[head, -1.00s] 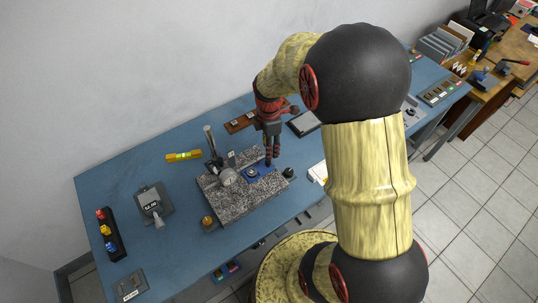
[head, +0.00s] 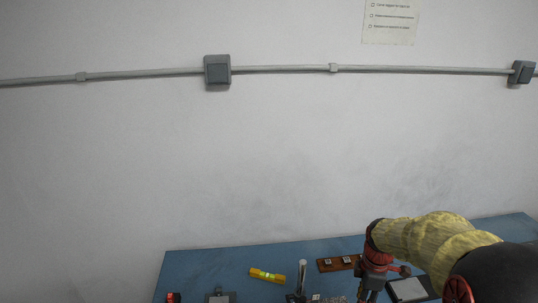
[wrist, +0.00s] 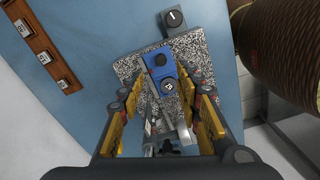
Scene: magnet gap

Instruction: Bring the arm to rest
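My gripper (wrist: 161,80) points down over the speckled granite plate (wrist: 204,46) in the wrist view. Its two fingers stand apart and it looks open, with nothing visible held. A blue block (wrist: 157,64) with a black knob lies on the plate, beyond and between the fingertips. In the head view my gripper (head: 369,292) hangs at the bottom edge, its fingertips cut off or unclear. My arm comes in from the lower right.
The blue table (head: 195,265) carries a yellow level (head: 267,275), a metal post (head: 302,274), a brown strip with small tiles (head: 338,264) and a dark-framed pad (head: 408,290). A black knob block (wrist: 174,18) sits by the plate's edge.

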